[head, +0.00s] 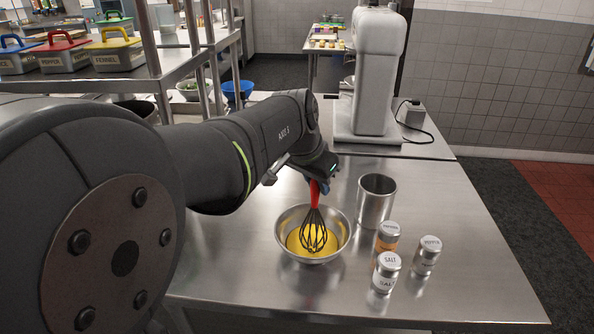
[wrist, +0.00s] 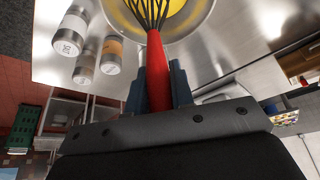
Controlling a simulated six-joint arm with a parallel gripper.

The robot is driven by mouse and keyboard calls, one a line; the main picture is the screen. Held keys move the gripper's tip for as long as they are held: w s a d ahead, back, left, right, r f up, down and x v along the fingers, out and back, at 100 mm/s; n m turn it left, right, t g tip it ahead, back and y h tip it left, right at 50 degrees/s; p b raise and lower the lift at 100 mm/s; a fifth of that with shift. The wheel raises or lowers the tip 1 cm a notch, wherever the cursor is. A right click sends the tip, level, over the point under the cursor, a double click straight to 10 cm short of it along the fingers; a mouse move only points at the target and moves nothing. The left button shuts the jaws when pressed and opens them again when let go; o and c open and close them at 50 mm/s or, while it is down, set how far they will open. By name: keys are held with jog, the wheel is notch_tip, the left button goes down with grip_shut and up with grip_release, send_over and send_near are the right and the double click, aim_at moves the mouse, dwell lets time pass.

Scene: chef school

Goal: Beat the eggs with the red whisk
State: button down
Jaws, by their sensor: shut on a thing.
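The red whisk (head: 314,222) has a red handle and dark wires. It hangs nearly upright with its wires in the metal bowl (head: 344,227). Yellow egg (head: 296,240) lies in the bowl around the wires. My gripper (head: 319,184) is above the bowl, shut on the red handle. In the wrist view my gripper (wrist: 159,85) has a blue finger on each side of the whisk handle (wrist: 157,70), and the bowl (wrist: 206,18) shows at the top. I cannot tell whether the wires touch the bowl's bottom.
An empty-looking metal cup (head: 375,203) stands right of the bowl. Shakers stand near it: salt (head: 386,272), pepper (head: 427,255) and an orange-labelled one (head: 388,237). A large mixer (head: 372,75) stands behind. The steel table (head: 455,215) is clear at the right.

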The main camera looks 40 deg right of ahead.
jog(key=shift+w+d, duration=0.65)
jog(key=shift+w, duration=0.1)
notch_tip(320, 180, up, 11)
jog(key=shift+f, duration=0.15)
dwell(0.4)
